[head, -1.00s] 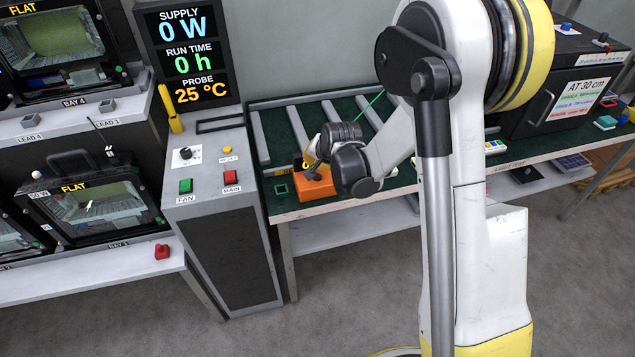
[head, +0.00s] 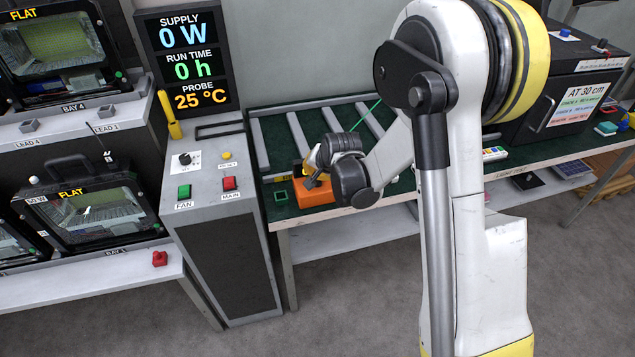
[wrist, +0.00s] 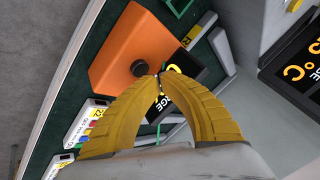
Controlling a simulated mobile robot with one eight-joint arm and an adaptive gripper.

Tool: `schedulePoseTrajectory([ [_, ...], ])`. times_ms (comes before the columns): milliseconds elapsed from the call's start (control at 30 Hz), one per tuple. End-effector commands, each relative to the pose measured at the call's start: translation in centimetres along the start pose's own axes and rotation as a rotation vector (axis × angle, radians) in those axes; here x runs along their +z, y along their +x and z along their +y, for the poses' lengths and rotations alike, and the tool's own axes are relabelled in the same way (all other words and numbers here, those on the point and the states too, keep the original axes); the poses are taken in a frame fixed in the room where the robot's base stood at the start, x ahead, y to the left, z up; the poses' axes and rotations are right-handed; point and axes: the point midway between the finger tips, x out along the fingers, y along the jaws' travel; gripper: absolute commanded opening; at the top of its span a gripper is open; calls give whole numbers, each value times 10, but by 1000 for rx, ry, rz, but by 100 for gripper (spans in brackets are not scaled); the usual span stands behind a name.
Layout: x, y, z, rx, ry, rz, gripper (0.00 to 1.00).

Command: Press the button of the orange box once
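The orange box (head: 318,196) sits near the front left edge of the green-topped bench. It also fills the upper left of the wrist view (wrist: 117,48). Its round black button (wrist: 139,68) shows on the near part of its face. My gripper (wrist: 158,77) has its two yellow fingers brought together at the tips, with nothing clearly held. In the wrist view the tips appear just beside the button; I cannot tell whether they touch it. In the head view my gripper (head: 311,176) is over the box and partly hides it.
A black gauge (wrist: 184,82) with yellow lettering lies close to the fingertips. The grey control pedestal (head: 216,194) stands left of the bench, with green and red buttons. Rails (head: 301,137) lie behind the box. A black case (head: 550,90) stands at the right.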

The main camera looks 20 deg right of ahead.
Motion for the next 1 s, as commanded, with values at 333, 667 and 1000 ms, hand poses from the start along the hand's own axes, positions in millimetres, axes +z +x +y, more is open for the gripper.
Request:
schedulePoseTrajectory([
  [333,0,0,0,0,0,0,0],
  [667,2,3,2,0,0,0,0],
  [1000,4,7,4,0,0,0,0],
])
